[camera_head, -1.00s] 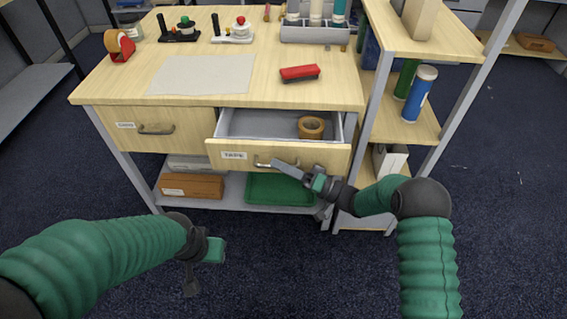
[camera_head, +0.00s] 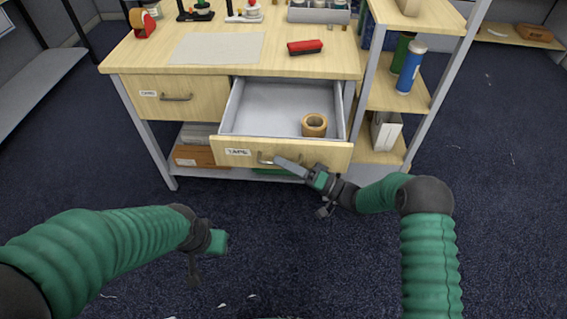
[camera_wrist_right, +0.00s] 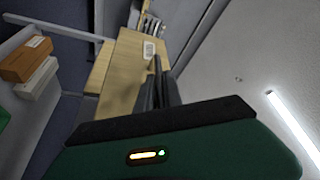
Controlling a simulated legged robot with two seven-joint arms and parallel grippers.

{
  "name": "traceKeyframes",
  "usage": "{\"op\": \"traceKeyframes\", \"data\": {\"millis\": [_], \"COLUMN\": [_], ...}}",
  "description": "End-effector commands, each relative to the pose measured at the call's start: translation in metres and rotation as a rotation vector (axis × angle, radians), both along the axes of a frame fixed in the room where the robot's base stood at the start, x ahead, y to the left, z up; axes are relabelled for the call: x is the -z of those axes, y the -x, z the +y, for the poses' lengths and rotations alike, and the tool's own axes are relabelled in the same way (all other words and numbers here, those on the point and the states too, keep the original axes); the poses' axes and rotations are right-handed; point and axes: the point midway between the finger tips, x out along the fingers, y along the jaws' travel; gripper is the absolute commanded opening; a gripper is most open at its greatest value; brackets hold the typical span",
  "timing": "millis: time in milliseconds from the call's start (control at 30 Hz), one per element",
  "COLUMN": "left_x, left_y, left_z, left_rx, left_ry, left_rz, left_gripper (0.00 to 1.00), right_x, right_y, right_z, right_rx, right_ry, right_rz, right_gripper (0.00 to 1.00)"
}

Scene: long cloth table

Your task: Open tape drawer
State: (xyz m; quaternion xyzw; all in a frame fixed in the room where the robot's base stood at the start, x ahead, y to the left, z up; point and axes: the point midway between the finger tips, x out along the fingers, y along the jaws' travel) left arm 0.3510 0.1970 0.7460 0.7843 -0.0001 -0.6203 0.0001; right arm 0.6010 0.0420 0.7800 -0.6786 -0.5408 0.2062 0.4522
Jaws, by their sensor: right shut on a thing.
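The drawer labelled TAPE (camera_head: 300,152) is pulled out from the wooden workbench. Its grey inside shows, and a brown tape roll (camera_head: 314,125) lies in it toward the right. My right gripper (camera_head: 280,162) is shut on the drawer's metal handle (camera_head: 265,157) at the front. In the right wrist view the gripper's dark fingers (camera_wrist_right: 158,88) reach the wooden drawer front (camera_wrist_right: 122,72); the grip itself is partly hidden there. My left gripper (camera_head: 194,275) hangs over the floor at lower left, away from the bench; its jaws are too unclear to read.
A second drawer (camera_head: 178,97) on the left is closed. On the benchtop are a red stapler-like object (camera_head: 305,47), a grey mat (camera_head: 217,48) and a red tape dispenser (camera_head: 142,23). A shelf with a blue bottle (camera_head: 411,67) stands at right.

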Motion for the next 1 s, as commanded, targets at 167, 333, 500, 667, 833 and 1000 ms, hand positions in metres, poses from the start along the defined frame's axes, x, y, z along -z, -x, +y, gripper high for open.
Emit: {"op": "traceKeyframes", "data": {"millis": [167,333,500,667,833,1000], "left_x": [0.001,0.001,0.0,0.0,-0.003,-0.009], "left_y": [0.0,0.0,0.0,0.0,0.0,0.0], "left_z": [0.0,0.0,0.0,0.0,0.0,0.0], "left_rx": [0.0,0.0,0.0,0.0,0.0,0.0], "left_ry": [0.0,0.0,0.0,0.0,0.0,0.0], "left_rz": [0.0,0.0,0.0,0.0,0.0,0.0], "left_gripper": [0.36,0.36,0.36,0.36,0.36,0.36], "right_x": [0.004,0.004,0.002,0.0,0.003,0.012], "right_y": [0.0,0.0,0.001,0.001,0.005,0.02], "right_z": [0.0,0.0,0.0,0.0,-0.016,-0.058], "right_rx": [0.002,0.002,0.002,0.001,0.004,0.006], "right_ry": [0.005,0.005,0.003,0.002,0.003,0.002], "right_rz": [0.006,0.006,0.002,0.001,0.002,0.004], "right_gripper": [0.0,0.2,0.2,0.2,0.2,0.2]}}
